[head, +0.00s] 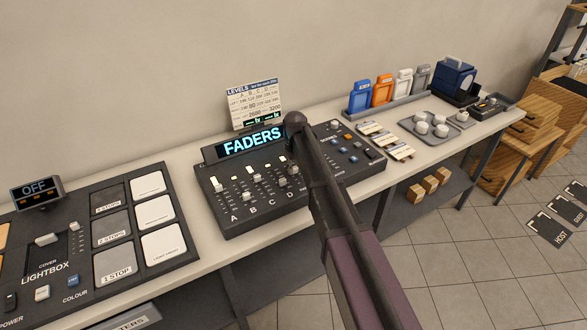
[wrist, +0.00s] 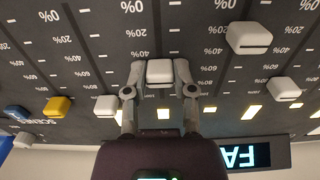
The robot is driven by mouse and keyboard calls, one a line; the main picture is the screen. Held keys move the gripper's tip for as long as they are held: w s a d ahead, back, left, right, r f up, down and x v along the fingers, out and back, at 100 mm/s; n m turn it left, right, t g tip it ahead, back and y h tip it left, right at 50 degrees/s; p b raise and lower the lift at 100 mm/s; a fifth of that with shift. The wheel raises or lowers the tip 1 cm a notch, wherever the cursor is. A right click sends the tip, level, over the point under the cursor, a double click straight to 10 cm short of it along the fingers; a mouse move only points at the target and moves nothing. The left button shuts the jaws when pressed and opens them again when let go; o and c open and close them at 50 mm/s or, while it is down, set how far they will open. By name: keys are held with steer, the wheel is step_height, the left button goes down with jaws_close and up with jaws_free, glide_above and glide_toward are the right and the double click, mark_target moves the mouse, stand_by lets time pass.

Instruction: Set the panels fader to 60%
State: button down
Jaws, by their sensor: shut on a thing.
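The fader desk (head: 214,208) stands on the long bench, with a lit display (head: 252,141) reading FADERS and lettered slots. My gripper (wrist: 159,78) is shut on a white fader cap (wrist: 160,71), one finger on each side. The wrist view is turned, with 0% at the top and higher marks toward the display. The held cap sits around the 60% row, but its height hides the exact mark. I cannot read which slot it is. Other white caps (wrist: 250,38) stand on both sides. In the head view my arm hides the gripped cap.
A LEVELS card (head: 252,104) stands behind the desk. A lightbox panel (head: 97,238) lies to the left. Buttons, a tray with several white cups (head: 432,127) and colored holders (head: 382,91) are to the right. Yellow (wrist: 58,106) and blue (wrist: 15,112) buttons lie left in the wrist view.

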steer(key=shift+w+a, duration=0.3)
steer(key=shift+w, duration=0.05)
steer(key=shift+c, duration=2.2)
jaws_free()
steer(key=shift+r, duration=0.1)
